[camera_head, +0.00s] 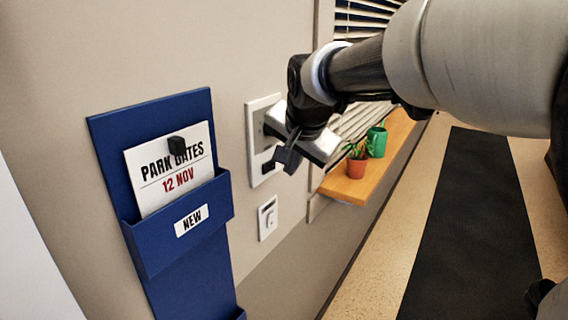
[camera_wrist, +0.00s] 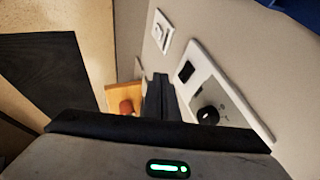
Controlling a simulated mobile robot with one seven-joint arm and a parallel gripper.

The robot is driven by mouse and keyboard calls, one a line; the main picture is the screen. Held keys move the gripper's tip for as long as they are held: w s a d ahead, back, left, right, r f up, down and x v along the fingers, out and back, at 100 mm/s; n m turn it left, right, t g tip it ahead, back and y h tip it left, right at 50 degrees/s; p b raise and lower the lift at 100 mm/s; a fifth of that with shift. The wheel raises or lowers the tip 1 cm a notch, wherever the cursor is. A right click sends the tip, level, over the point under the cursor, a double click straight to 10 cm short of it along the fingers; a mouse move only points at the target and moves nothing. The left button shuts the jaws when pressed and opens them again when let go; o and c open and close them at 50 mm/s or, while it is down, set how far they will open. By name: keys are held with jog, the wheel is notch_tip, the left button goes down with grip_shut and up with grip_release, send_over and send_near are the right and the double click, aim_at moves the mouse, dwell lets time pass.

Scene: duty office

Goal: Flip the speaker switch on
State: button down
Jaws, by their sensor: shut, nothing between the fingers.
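A white wall panel (camera_head: 256,112) is partly hidden behind my gripper. In the wrist view the panel (camera_wrist: 234,92) shows a grey face with a black rocker switch (camera_wrist: 186,72) and a round black knob (camera_wrist: 207,115). The rocker also shows at the panel's lower part in the head view (camera_head: 268,167). A smaller white switch plate (camera_head: 268,218) is on the wall below, also in the wrist view (camera_wrist: 160,31). I cannot read which is the speaker's. My gripper (camera_head: 287,158) is shut and empty in front of the panel; its fingers (camera_wrist: 160,80) appear beside the rocker, apart from it.
A blue wall holder (camera_head: 150,116) with a "PARK GATES 12 NOV" card (camera_head: 160,180) hangs left of the panel. A wooden sill (camera_head: 349,190) with a potted plant (camera_head: 357,165) and green watering can (camera_head: 377,140) is to the right, under a blind. The floor beyond has a dark mat (camera_head: 460,230).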

jog(key=a+v, duration=0.1)
jog(key=v, duration=0.6)
jog(key=shift+d+r, duration=0.3)
jog(key=shift+d, duration=0.05)
